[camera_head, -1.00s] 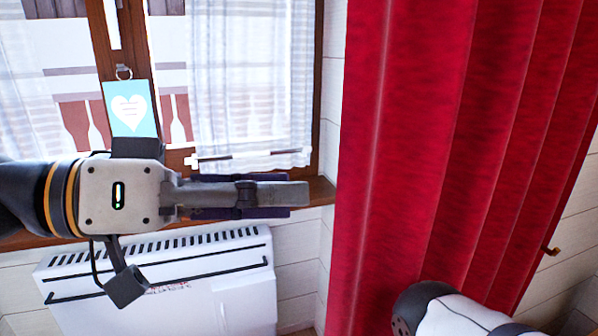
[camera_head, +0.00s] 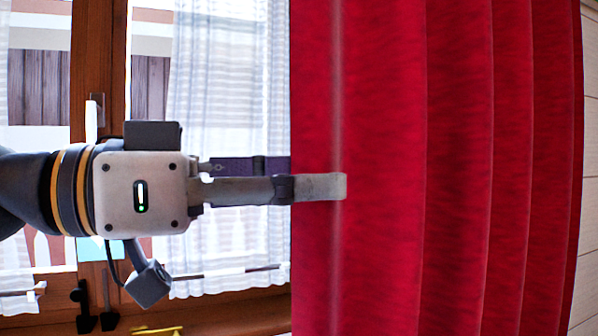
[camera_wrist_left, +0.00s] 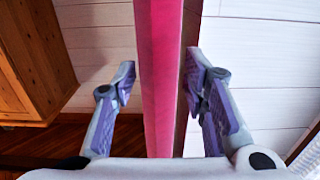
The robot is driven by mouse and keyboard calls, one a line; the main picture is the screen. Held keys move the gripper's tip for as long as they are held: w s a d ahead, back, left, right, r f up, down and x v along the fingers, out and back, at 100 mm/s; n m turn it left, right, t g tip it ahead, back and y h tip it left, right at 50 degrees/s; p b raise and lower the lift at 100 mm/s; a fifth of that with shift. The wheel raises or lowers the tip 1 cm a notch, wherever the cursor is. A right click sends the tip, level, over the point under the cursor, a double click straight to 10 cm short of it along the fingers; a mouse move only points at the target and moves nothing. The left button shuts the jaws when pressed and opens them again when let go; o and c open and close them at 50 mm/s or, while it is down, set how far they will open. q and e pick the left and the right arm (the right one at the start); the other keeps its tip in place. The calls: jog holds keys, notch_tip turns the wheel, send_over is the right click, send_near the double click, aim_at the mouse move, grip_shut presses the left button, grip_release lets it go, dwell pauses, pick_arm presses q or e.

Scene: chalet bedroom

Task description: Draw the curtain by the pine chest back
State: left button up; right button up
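The red curtain (camera_head: 400,110) hangs in folds and fills the right half of the head view. My left gripper (camera_head: 318,180) is at its left edge. One finger lies in front of the cloth; the other passes behind it and its tip is hidden. In the left wrist view, the curtain edge (camera_wrist_left: 160,80) runs between the two spread fingers of this gripper (camera_wrist_left: 160,76). A gap shows on the left side; the right finger is close to the cloth, and I cannot tell if it touches. My right gripper is not in view.
A window with a wooden frame (camera_head: 108,60) and white sheer curtains (camera_head: 225,100) is behind my left arm. A wooden sill (camera_head: 230,312) runs below. A wooden piece of furniture, perhaps the pine chest (camera_wrist_left: 35,60), stands at the left in the left wrist view.

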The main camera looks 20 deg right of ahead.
pick_arm(q)
grip_shut()
jog(key=shift+d, duration=0.15)
